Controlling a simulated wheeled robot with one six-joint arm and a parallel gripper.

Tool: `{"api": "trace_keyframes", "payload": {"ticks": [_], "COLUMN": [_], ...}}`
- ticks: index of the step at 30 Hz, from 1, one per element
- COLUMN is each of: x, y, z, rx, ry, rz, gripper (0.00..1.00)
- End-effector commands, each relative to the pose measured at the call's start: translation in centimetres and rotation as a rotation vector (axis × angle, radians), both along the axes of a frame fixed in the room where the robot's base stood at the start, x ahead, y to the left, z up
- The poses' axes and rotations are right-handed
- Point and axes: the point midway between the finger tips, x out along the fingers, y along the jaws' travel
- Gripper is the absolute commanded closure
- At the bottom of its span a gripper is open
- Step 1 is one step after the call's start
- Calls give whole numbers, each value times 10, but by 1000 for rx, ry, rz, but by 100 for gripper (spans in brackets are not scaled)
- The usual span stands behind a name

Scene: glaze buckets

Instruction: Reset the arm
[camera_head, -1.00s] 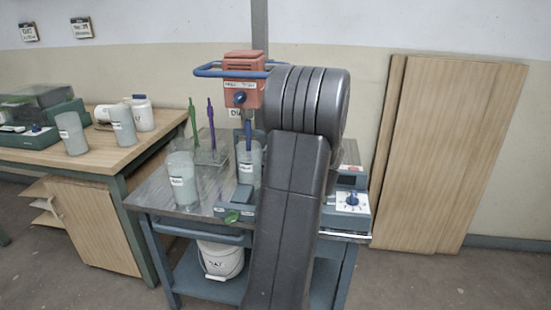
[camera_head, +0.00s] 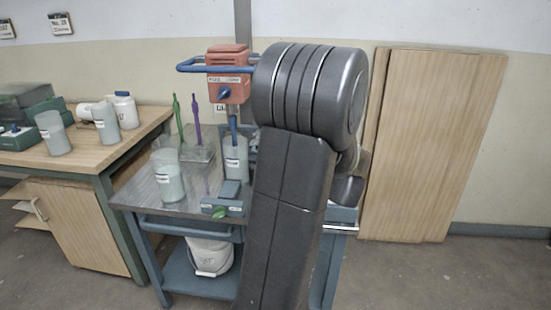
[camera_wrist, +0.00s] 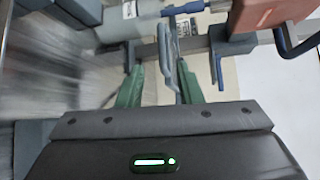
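My gripper (camera_wrist: 158,74) shows in the wrist view, its two green fingers apart with no object clearly held between them. Grey bars and a grey container lie beyond the fingers. In the head view my dark grey arm stands in front of the cart, and the gripper is hidden there; a wrist part shows right of the arm. The orange-red mixer head (camera_head: 228,72) with a blue handle stands above a labelled beaker (camera_head: 236,160), its blue shaft reaching down into it. The mixer also shows at the wrist view's upper right (camera_wrist: 262,14).
A cloudy beaker (camera_head: 168,176) and a clear holder with green and purple tools (camera_head: 198,150) stand on the cart (camera_head: 150,200). A white bucket (camera_head: 210,256) sits on its lower shelf. Beakers and jars stand on the left bench (camera_head: 82,146). Wooden panels (camera_head: 430,150) lean on the wall.

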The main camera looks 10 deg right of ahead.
Motion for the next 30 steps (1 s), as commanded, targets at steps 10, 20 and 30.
{"api": "trace_keyframes", "payload": {"ticks": [10,20,30], "x": [-14,-7,46], "y": [-7,-3,25], "z": [2,1,-7], "rx": [0,1,1], "ry": [0,-1,-2], "rz": [0,3,5], "gripper": [67,67,67]}}
